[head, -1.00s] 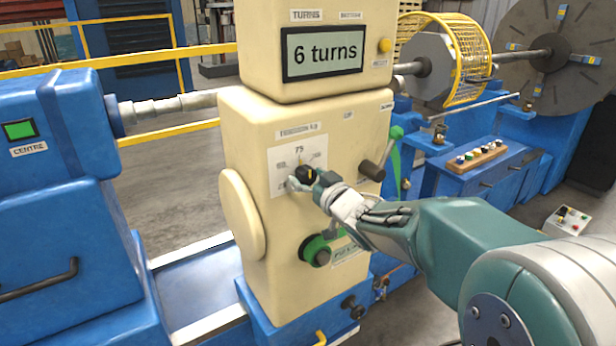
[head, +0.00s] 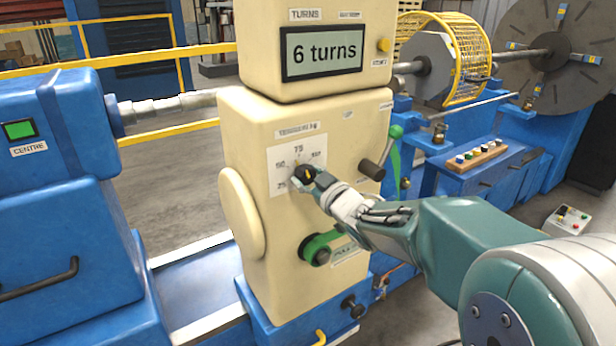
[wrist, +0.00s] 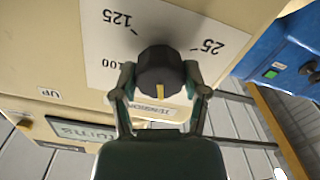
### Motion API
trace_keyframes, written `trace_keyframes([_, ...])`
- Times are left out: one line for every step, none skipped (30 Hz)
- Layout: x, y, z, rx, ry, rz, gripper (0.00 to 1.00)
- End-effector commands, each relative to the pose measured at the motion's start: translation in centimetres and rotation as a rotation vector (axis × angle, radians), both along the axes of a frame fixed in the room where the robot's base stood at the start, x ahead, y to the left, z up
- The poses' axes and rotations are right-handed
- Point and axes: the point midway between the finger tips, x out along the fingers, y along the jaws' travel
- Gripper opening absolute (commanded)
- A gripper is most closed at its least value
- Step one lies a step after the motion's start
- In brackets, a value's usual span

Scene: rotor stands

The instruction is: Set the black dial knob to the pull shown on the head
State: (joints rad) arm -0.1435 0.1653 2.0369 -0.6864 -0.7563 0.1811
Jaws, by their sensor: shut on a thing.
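The black dial knob (head: 306,176) sits on a white scale plate (head: 282,162) on the front of the cream head (head: 340,130). My gripper (wrist: 160,80) is shut on the knob, with one finger on each side of it. In the wrist view the knob (wrist: 160,66) shows a yellow pointer line aimed down the picture, towards my gripper's palm. The marks 125, 100 and 25 show around it there; the 75 is hidden. In the head view 75 stands above the knob. The head's display (head: 322,50) reads 6 turns.
A green-hubbed crank (head: 318,248) is below the knob and a green lever (head: 392,155) is to its right. A dark round handle (head: 371,170) sticks out near my wrist. A blue tailstock (head: 50,150) stands to the left.

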Motion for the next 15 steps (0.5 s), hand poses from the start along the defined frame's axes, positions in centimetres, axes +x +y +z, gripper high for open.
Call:
trace_keyframes([0.00,0.09,0.14,-0.034,-0.028,0.001,0.11])
trace_keyframes([-0.01,0.10,0.14,-0.058,-0.043,0.001,0.11])
trace_keyframes([-0.01,0.11,0.15,-0.090,-0.065,0.002,0.11])
trace_keyframes([-0.02,0.12,0.14,-0.113,-0.081,0.002,0.11])
trace_keyframes([-0.02,0.12,0.14,-0.137,-0.097,0.002,0.11])
trace_keyframes([-0.03,0.14,0.13,-0.169,-0.118,0.002,0.11])
trace_keyframes([-0.03,0.14,0.13,-0.192,-0.134,0.002,0.11])
trace_keyframes([-0.04,0.16,0.12,-0.214,-0.149,0.002,0.11])
trace_keyframes([-0.04,0.17,0.12,-0.244,-0.171,0.002,0.11])
trace_keyframes([-0.04,0.17,0.12,-0.266,-0.185,0.002,0.11])
trace_keyframes([-0.05,0.18,0.12,-0.287,-0.199,0.002,0.11])
trace_keyframes([-0.05,0.18,0.11,-0.315,-0.218,0.002,0.11])
trace_keyframes([-0.05,0.19,0.10,-0.335,-0.231,0.002,0.11])
trace_keyframes([-0.06,0.20,0.10,-0.355,-0.245,0.002,0.11])
trace_keyframes([-0.07,0.20,0.09,-0.380,-0.262,0.002,0.11])
